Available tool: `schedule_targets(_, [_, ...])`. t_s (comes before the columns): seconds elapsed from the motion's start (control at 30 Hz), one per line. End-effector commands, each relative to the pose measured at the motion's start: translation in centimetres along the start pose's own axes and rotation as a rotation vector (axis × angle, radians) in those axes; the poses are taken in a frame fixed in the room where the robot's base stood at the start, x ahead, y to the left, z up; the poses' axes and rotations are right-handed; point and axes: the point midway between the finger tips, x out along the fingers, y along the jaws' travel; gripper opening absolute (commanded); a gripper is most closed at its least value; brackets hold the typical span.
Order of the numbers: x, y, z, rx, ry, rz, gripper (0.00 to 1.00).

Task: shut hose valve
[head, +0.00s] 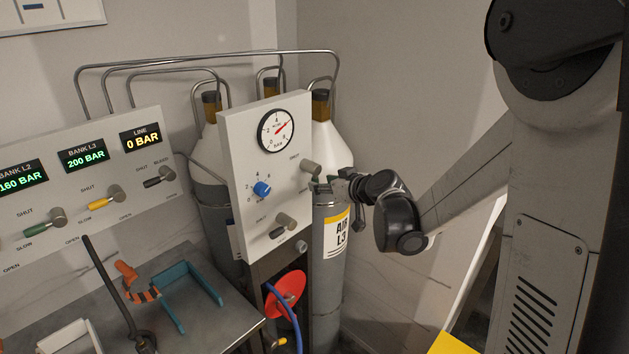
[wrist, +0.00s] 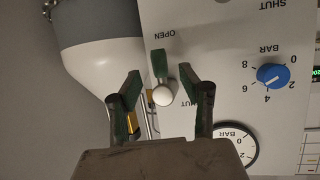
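A grey panel (head: 235,150) carries a round gauge, a blue knob and two lever valves. The upper valve (head: 311,168) has a round metal hub and a green lever; it also shows in the wrist view (wrist: 159,68), its lever pointing towards the word OPEN. The lower valve (head: 287,221) has a dark handle and a SHUT label. I cannot read which one is named the hose valve. My gripper (head: 328,184) is at the upper valve. In the wrist view my gripper (wrist: 160,78) is open, one finger each side of that lever, with visible gaps.
Gas cylinders (head: 328,270) stand behind the panel, with bent pipes above. A blue hose (head: 289,310) and red disc (head: 287,291) are below. A second valve panel (head: 110,205) stands left, above a bench (head: 215,335) with a teal holder (head: 178,312).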

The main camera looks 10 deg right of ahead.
Motion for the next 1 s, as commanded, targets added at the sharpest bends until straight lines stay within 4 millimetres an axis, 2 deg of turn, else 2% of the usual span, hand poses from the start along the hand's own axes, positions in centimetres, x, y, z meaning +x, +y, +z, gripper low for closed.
schedule_targets(0.2, [2.8,0.0,-0.1,0.000,0.001,0.000,0.39])
schedule_targets(0.4, [4.3,0.0,-0.1,0.000,0.000,-0.001,0.39])
schedule_targets(0.8, [4.8,0.0,0.0,0.001,0.000,0.000,0.39])
schedule_targets(1.0, [4.8,0.0,0.0,0.001,0.000,0.000,0.14])
